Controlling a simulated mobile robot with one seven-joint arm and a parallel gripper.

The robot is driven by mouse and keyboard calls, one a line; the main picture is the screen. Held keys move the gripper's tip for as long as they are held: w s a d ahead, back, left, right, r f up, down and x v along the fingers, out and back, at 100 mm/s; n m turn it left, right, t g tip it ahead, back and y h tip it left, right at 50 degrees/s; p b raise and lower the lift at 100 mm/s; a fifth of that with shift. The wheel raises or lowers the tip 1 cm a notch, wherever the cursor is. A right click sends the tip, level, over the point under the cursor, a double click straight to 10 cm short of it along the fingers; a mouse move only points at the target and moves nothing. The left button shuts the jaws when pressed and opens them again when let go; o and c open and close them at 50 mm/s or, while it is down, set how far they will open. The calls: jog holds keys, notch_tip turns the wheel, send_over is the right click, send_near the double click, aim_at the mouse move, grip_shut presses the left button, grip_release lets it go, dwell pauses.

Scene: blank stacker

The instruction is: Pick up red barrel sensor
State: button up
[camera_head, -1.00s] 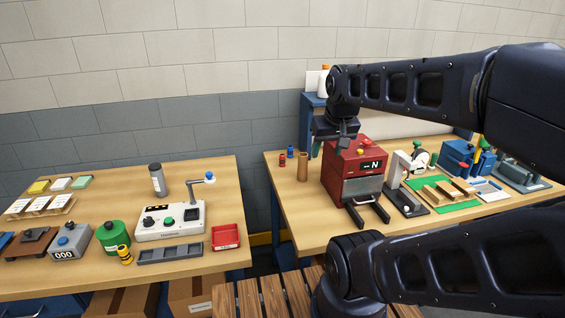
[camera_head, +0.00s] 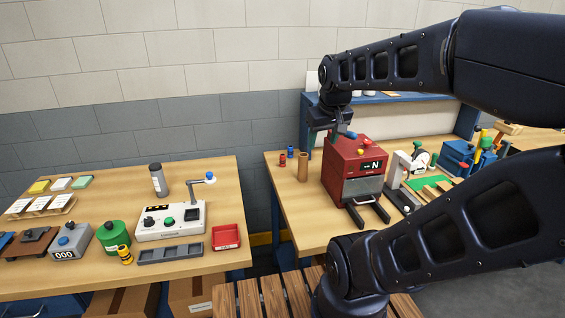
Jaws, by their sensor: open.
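A small red cylinder (camera_head: 283,160), which looks like the red barrel sensor, stands upright on the right table near its back left corner. A small blue one (camera_head: 291,151) stands just behind it. My gripper (camera_head: 338,138) is above the red machine (camera_head: 354,165), to the right of the red cylinder and apart from it. It points downward, is open and holds nothing visible. Its fingertips are small and partly hard to make out against the machine.
A tan tube (camera_head: 303,167) stands right of the red cylinder, between it and the machine. Bare wood (camera_head: 295,205) lies in front. A blue shelf (camera_head: 385,98) stands behind.

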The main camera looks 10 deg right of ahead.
jog(key=w+r+n+g, duration=0.1)
jog(key=w+n, duration=0.3)
jog(key=w, duration=0.7)
jog(key=n+g, duration=0.3)
jog(key=n, duration=1)
send_over(283, 158)
jog(key=f, duration=1.4)
jog(key=w+f, duration=0.1)
jog(key=f, duration=0.6)
jog(key=shift+w+f, duration=0.25)
jog(key=shift+f, duration=0.25)
notch_tip(283, 158, down, 10)
jog(key=shift+f, duration=0.25)
jog(key=shift+d, duration=0.1)
jog(key=shift+c, duration=0.2)
jog(key=c, duration=1)
